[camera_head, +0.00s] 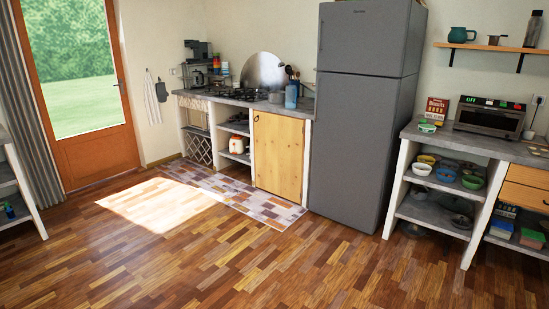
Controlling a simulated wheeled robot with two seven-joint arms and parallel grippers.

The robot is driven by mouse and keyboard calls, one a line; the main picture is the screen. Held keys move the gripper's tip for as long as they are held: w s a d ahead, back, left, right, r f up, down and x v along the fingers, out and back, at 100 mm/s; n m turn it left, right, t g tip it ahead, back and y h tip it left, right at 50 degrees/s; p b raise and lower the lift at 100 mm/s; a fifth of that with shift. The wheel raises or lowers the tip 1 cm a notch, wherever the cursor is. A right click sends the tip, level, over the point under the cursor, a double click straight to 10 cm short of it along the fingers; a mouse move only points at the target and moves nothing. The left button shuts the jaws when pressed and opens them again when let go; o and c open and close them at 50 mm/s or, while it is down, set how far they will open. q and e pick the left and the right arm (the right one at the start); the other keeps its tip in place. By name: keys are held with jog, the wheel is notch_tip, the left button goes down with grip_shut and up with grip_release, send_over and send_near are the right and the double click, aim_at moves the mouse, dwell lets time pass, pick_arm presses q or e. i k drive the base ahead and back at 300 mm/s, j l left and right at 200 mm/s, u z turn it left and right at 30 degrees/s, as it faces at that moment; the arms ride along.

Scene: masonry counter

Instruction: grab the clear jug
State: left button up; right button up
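A teal jug (460,35) stands at the shelf's left end, and a small dark pot (496,40) stands between the two. Neither of my grippers is in view.
Below the shelf, a counter (460,140) holds a toaster oven (488,117) and a red box (436,109); bowls fill its lower shelves. A grey fridge (362,120) stands left of it. The wooden floor (240,260) in front is clear.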

aim_at(291, 100)
jog(key=i, duration=3)
